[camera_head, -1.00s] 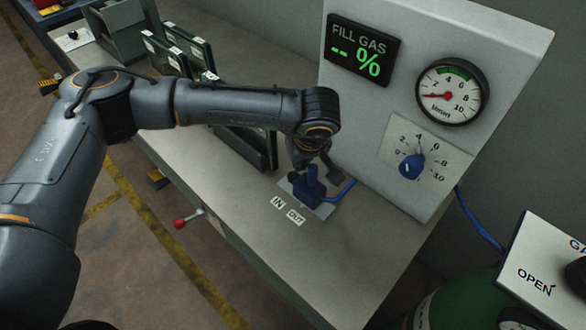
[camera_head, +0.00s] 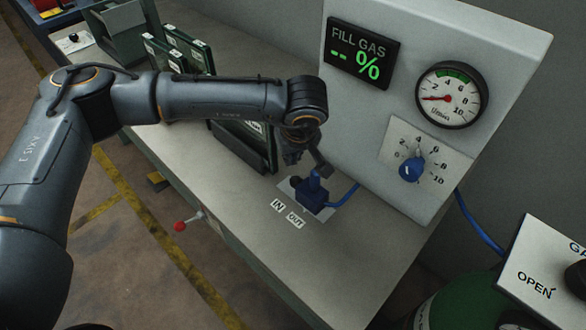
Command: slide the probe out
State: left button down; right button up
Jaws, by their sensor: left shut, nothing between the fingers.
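The blue probe block (camera_head: 312,196) sits on a light plate on the bench, with a blue hose running from it to the right. The IN label (camera_head: 277,205) and OUT label (camera_head: 296,220) lie in front of it. My left gripper (camera_head: 317,170) is just above and behind the blue block, its fingers small and partly hidden by the wrist. It is shut with nothing visible in it. I cannot tell whether it touches the block. My right gripper is not in view.
A panel box with a FILL GAS display (camera_head: 362,52), a gauge (camera_head: 448,97) and a blue dial knob (camera_head: 411,168) stands behind. Dark frames (camera_head: 250,143) stand in a rack left of the probe. A red-knobbed lever (camera_head: 180,226) sticks out from the bench front.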

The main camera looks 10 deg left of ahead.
pick_arm(q)
jog(key=s+a+p+v, duration=0.1)
jog(key=p+v, duration=0.1)
jog(key=v, duration=0.4)
jog(key=shift+r, duration=0.2)
jog(key=shift+s+f, duration=0.1)
jog(key=shift+s, duration=0.05)
